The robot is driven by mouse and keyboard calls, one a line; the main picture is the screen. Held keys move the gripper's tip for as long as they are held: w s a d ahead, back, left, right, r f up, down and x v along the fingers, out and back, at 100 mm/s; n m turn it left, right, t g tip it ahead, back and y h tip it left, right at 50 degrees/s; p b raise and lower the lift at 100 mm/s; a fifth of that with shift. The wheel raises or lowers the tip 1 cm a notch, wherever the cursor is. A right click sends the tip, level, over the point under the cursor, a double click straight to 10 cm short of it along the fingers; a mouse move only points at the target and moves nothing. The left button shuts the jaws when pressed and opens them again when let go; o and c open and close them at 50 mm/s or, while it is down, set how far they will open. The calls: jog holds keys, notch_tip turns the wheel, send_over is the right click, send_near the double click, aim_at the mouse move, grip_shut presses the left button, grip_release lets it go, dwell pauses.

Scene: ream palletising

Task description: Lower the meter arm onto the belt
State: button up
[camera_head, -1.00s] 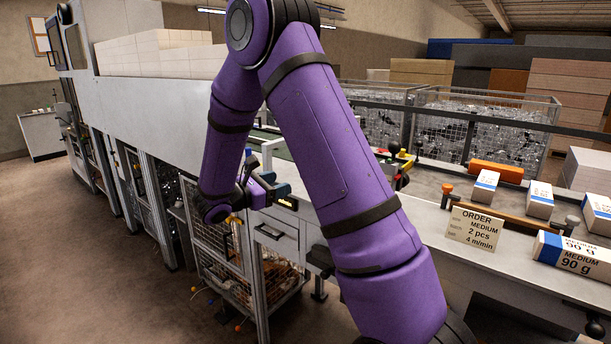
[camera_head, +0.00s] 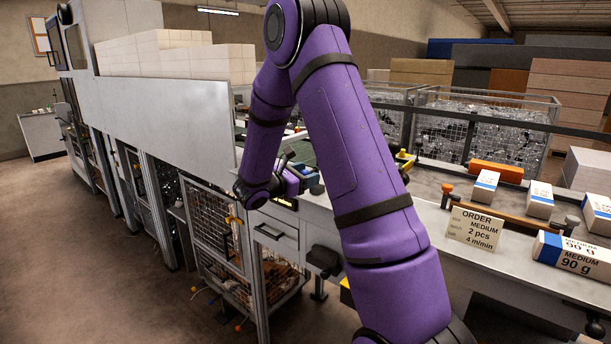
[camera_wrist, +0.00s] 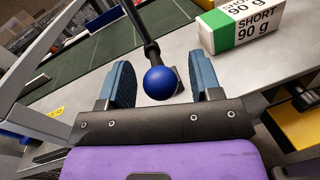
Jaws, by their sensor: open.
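In the wrist view a dark rod with a round blue knob (camera_wrist: 160,83), which looks like the meter arm, comes down from the top. The knob shows between the two blue fingers of my gripper (camera_wrist: 163,88), which are apart with gaps on both sides. I cannot tell how deep the knob sits between them. The green belt (camera_wrist: 92,58) lies beyond, to the left of the rod. In the head view my gripper (camera_head: 304,178) is at the bench edge by the belt; my purple arm hides most of the belt and the meter arm there.
A green-and-white SHORT 90 g ream (camera_wrist: 240,27) stands on the grey bench right of the knob. In the head view an order card (camera_head: 474,228), several blue-and-white reams (camera_head: 484,187) and an orange block (camera_head: 496,172) lie on the right. Wire scrap cages (camera_head: 484,125) stand behind.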

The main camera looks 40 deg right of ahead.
jog(key=shift+c, duration=0.4)
grip_shut()
jog(key=shift+r, duration=0.1)
